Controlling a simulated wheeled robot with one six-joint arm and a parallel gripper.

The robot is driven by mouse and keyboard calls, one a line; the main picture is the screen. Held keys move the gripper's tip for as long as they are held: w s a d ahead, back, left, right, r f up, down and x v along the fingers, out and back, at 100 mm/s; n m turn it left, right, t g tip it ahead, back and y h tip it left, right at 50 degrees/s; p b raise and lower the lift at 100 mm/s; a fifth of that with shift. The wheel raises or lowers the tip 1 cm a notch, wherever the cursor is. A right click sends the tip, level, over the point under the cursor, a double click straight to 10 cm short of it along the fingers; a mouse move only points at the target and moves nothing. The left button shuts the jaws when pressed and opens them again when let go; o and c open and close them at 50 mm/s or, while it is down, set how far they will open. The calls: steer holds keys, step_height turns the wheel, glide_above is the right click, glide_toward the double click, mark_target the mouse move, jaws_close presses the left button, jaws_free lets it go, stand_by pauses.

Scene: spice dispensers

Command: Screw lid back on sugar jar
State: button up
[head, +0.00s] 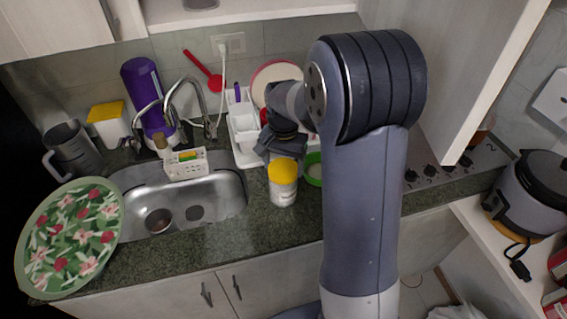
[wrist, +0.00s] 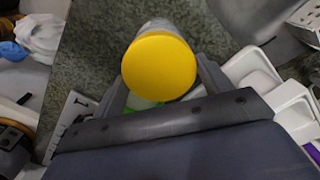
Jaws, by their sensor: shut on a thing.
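A pale jar (head: 283,192) with a dark label stands on the green counter just right of the sink. A yellow lid (head: 283,170) sits on its top; I cannot tell whether its thread is engaged. In the wrist view the round yellow lid (wrist: 158,67) faces the camera, with a little of the jar (wrist: 166,25) past its far edge. My gripper (head: 281,150) is right over the jar, pointing down. In the wrist view its two fingers (wrist: 163,78) are on either side of the lid, shut on it. The exact contact spots are hidden.
A green bowl (head: 314,172) is close behind the jar's right side. A white dish rack (head: 243,130) is behind my gripper. The sink (head: 225,190) lies left of the jar. A floral tray (head: 72,240) is at far left. The counter in front of the jar is clear.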

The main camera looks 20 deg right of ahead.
steer(key=shift+c, duration=1.4)
steer(key=m, duration=0.3)
steer(key=shift+m, duration=0.3)
steer(key=m, duration=0.4)
steer(key=shift+s+m, duration=0.1)
steer(key=shift+m, duration=0.7)
steer(key=m, duration=0.3)
steer(key=shift+f+m, duration=0.1)
steer(key=shift+m, duration=2.1)
steer(key=o, duration=1.2)
steer(key=shift+c, duration=0.2)
